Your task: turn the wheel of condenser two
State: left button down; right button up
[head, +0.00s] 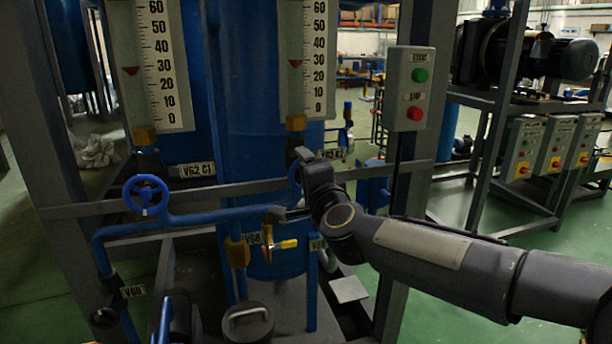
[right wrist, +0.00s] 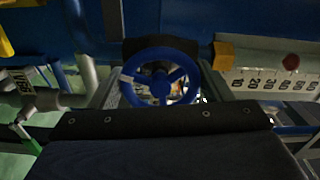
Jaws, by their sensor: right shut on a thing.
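The right blue hand wheel (head: 293,174) sits below the right scale, mostly hidden behind my right gripper (head: 303,170). A tag (head: 333,155) beside it is hard to read; its end looks like "2". In the right wrist view the blue wheel (right wrist: 160,72) faces the camera, with spokes and a pale mark on its left rim. My right gripper's fingers (right wrist: 161,82) lie on either side of the wheel and are shut on it. The left blue wheel (head: 147,195), near the tag "V62 C1" (head: 197,170), stands free. My left gripper is not in view.
Two scales, left (head: 163,70) and right (head: 306,60), hang above the wheels. A start/stop box (head: 410,88) is on the grey post close above my right forearm. Green floor is open at right.

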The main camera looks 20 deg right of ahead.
jog(key=o, duration=1)
jog(key=s+p, duration=0.1)
jog(key=s, duration=0.7)
jog(key=shift+d, duration=0.15)
jog(key=s+d+f+n+g+y, duration=0.2)
jog(key=s+f+n+g, duration=0.45)
jog(key=s+f, duration=0.65)
jog(key=s+d+f+n+g+y, duration=0.1)
jog(key=s+d+f+n+g, duration=0.1)
jog(key=s+f+n+g, duration=0.9)
jog(key=s+r+m+t+p, duration=0.1)
jog(key=r+p, duration=0.7)
jog(key=s+r+m+t+p, duration=0.1)
jog(key=r+t+p, duration=0.1)
jog(key=r+p, duration=0.6)
jog(key=r+m+t+p, duration=0.1)
jog(key=r+t+p, duration=0.1)
jog(key=r+p, duration=0.7)
jog(key=shift+s+a+r, duration=0.2)
jog(key=shift+s+r, duration=0.15)
jog(key=shift+s, duration=0.05)
